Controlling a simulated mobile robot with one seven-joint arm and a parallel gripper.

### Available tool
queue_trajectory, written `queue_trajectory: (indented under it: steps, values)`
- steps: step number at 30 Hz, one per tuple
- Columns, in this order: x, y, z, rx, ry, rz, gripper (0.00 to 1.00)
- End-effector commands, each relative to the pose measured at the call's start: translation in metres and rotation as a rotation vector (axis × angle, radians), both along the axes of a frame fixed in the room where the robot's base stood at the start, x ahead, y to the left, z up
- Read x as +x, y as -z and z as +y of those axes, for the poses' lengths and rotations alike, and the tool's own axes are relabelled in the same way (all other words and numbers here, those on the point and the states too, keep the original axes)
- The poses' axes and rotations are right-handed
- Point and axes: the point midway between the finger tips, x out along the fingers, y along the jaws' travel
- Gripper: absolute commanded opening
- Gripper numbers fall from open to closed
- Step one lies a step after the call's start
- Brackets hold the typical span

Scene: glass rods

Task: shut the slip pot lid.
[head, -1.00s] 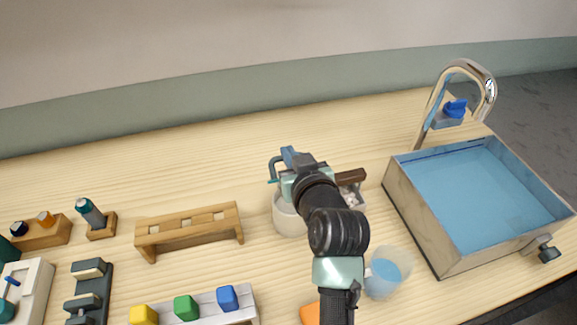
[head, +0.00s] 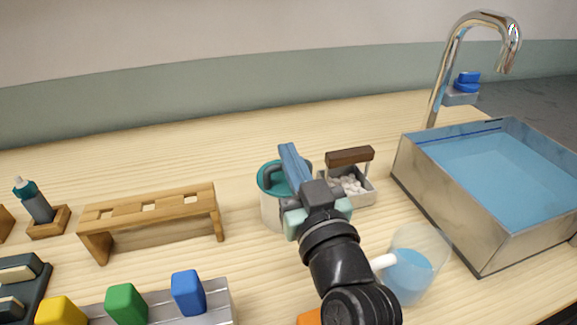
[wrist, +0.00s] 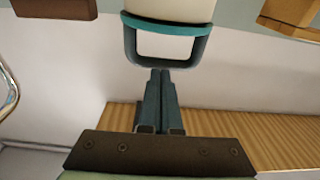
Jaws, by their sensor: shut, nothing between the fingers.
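The slip pot (head: 270,210) is a cream pot, left of the middle in the head view. Its teal lid (head: 268,179) lies across the top and looks level; my gripper hides its right part. In the wrist view the pot (wrist: 175,8) appears upside down, with the teal lid edge (wrist: 165,27) against it and a grey-blue loop handle (wrist: 130,50) on the lid. My gripper (head: 288,150) is shut and empty above the lid. In the wrist view its fingertips (wrist: 160,72) are at the loop's outer edge; I cannot tell if they touch.
A small tray of white pieces with a brown handle (head: 350,157) stands close right of the pot. A clear cup of blue liquid (head: 410,275) is in front right, and a sink (head: 450,210) beyond. A wooden rack (head: 150,203) stands left. The counter behind is clear.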

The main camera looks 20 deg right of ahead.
Motion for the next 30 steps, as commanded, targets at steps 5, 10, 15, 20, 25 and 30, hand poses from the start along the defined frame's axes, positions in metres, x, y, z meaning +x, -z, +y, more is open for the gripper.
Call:
queue_trajectory:
  steps: [5, 10, 15, 20, 25, 30]
  values:
    - [-0.004, 0.011, 0.0, -0.001, -0.001, 0.0, 0.0]
    - [-0.006, 0.015, 0.0, 0.0, -0.001, 0.001, 0.0]
    - [-0.007, 0.018, 0.0, 0.0, -0.001, 0.005, 0.0]
    - [-0.007, 0.02, 0.0, 0.001, -0.001, 0.01, 0.0]
    - [-0.006, 0.022, 0.0, 0.002, 0.0, 0.015, 0.0]
    - [-0.006, 0.022, -0.001, 0.002, 0.0, 0.016, 0.0]
